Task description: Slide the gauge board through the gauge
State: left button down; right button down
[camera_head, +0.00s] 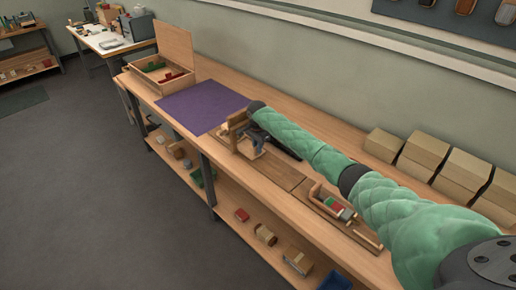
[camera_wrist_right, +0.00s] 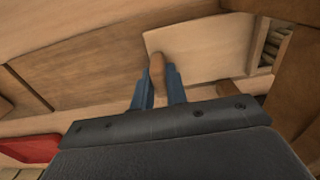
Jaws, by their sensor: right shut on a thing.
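My right gripper (camera_wrist_right: 158,78) is shut on a brown rounded wooden handle (camera_wrist_right: 157,64) at the left edge of a pale flat board, which appears to be the gauge board (camera_wrist_right: 200,42). The board's right edge lies close to an upright dark wooden frame, apparently the gauge (camera_wrist_right: 295,50). How far the board reaches into the frame cannot be told. In the head view, my right gripper (camera_head: 256,152) is low over the bench beside the wooden gauge (camera_head: 237,124), and my arm hides part of this area. My left gripper is not in view.
A purple mat (camera_head: 200,106) lies beyond the gauge, with an open wooden box (camera_head: 160,82) behind it. A wooden tray (camera_head: 342,211) with a red and a green item sits nearer. Several cardboard boxes (camera_head: 425,152) line the wall side. The bench's front edge is close.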

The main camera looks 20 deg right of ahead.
jog(key=c, duration=1.4)
grip_release()
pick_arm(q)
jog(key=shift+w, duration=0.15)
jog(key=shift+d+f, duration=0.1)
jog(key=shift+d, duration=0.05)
pick_arm(e)
jog(key=shift+r, duration=0.15)
